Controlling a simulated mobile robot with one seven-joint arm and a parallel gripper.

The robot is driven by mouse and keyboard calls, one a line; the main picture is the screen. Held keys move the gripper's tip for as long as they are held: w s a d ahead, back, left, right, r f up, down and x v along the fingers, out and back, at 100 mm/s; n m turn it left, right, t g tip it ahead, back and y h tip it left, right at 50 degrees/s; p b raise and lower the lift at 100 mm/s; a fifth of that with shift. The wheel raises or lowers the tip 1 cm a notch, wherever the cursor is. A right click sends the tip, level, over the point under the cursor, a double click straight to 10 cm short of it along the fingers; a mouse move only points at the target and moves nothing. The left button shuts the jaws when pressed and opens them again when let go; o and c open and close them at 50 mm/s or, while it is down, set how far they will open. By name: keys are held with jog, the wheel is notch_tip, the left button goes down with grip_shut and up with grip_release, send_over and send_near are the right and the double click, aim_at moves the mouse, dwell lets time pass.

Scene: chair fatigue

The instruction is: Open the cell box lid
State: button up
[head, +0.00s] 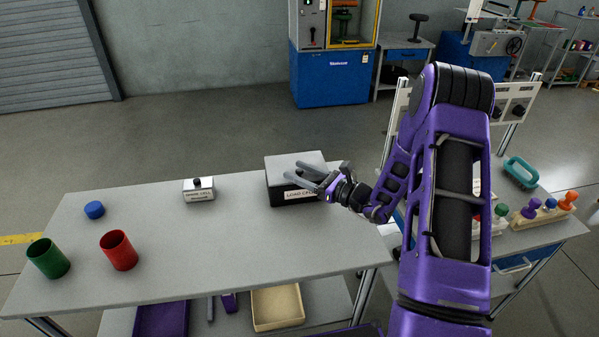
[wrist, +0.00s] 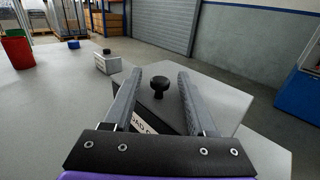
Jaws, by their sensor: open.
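The cell box (head: 280,188) is a dark box with a light grey lid and a white "LOAD CELL" label, at the right part of the grey table. The lid (head: 285,160) lies closed on top. In the wrist view a black knob (wrist: 160,86) stands up from the lid. My gripper (head: 294,171) is open and low over the lid. In the wrist view the knob shows between the two fingers (wrist: 160,76), near their tips, with gaps on both sides. Whether the fingertips reach around the knob is hard to tell. In the head view the fingers hide the knob.
A smaller grey box with a black knob and label (head: 199,190) stands left of the cell box. Red (head: 119,251) and green (head: 48,258) cups and a blue disc (head: 94,210) are at the left. The table between is clear. Bins (head: 277,308) sit on the shelf below.

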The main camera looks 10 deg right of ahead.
grip_shut()
dwell(0.3)
dwell(1.1)
